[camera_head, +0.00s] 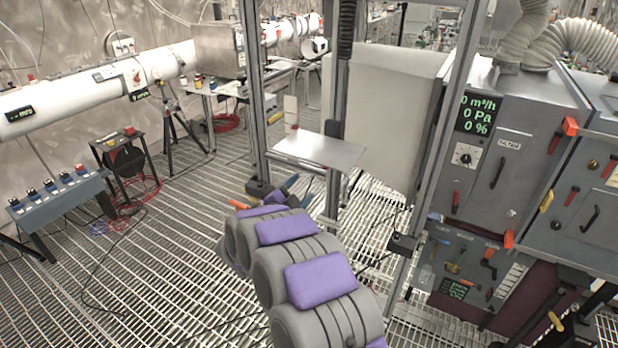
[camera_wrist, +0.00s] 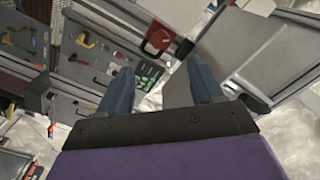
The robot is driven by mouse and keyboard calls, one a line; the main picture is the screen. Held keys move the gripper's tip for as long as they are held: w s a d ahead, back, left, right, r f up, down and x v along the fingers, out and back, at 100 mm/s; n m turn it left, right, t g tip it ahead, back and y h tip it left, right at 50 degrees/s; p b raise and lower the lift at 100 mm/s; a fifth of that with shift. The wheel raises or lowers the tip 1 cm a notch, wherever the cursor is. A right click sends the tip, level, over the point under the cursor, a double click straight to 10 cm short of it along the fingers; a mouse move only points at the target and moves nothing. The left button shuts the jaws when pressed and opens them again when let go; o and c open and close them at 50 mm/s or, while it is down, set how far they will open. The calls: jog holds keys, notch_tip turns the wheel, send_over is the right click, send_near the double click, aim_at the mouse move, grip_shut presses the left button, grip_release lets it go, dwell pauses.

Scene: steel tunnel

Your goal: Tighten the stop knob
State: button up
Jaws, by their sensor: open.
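I cannot tell for certain which part is the stop knob. A grey machine cabinet (camera_head: 500,150) at the right of the head view carries a round dial knob (camera_head: 466,155), red handles and black handles. A red fitting (camera_head: 508,238) sits at its lower door edge. In the wrist view a red fitting (camera_wrist: 158,38) shows on a grey panel edge, beyond the fingers. My gripper (camera_wrist: 162,85) is open, its two blue fingers apart with nothing between them. My arm, grey with purple pads, reaches forward in the head view, apart from the cabinet.
A metal post frame with a small shelf (camera_head: 320,150) stands ahead of my arm, a white box (camera_head: 385,115) behind it. A tool panel (camera_head: 465,265) hangs below the cabinet. A blue-grey button box (camera_head: 60,195) stands at left. The grated floor between is mostly open.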

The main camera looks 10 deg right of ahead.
jog(key=shift+v, duration=2.05)
